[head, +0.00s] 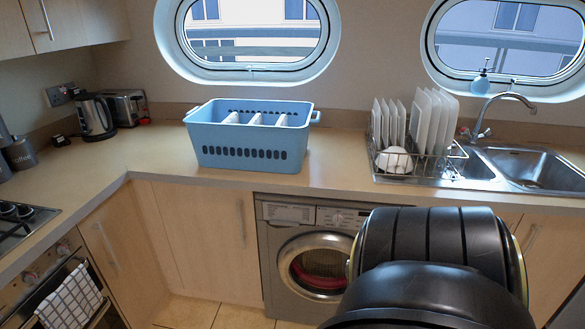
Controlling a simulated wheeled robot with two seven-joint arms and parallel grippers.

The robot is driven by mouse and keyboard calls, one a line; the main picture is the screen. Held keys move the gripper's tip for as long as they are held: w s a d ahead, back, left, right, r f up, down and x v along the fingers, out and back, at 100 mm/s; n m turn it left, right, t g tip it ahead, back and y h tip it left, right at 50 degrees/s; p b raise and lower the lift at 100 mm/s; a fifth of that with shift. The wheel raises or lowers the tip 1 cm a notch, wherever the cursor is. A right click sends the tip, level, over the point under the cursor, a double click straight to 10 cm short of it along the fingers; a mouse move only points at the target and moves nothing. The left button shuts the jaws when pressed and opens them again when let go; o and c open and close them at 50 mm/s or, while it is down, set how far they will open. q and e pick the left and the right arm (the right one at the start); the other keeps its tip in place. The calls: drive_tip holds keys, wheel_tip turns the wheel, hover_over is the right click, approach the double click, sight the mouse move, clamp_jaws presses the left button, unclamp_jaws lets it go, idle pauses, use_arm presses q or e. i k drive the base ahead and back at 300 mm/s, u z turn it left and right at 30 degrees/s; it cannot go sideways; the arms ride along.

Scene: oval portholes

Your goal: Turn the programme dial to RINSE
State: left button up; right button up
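The washing machine (268,245) stands under the counter, with a silver-grey front and a round door (303,262). Its door is shut, with something red behind the glass. The control panel (345,217) runs along the top of the machine. A small round knob, apparently the programme dial (337,219), shows on it, but its pointer and labels are too small to read. A large black part of my arm covers the right part of the machine and perhaps some of the panel. Neither of my grippers is in view.
A blue laundry basket (240,154) with white items stands on the counter (155,160) above the machine. A dish rack (415,160) with plates and the sink (530,165) are to the right. Cabinets, an oven with a checked towel (70,298) and hob are left.

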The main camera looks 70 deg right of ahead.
sight(338, 218)
drive_tip(key=z, duration=0.55)
drive_tip(key=i, duration=1.4)
drive_tip(key=z, duration=1.65)
drive_tip(key=i, duration=0.5)
drive_tip(key=z, duration=0.45)
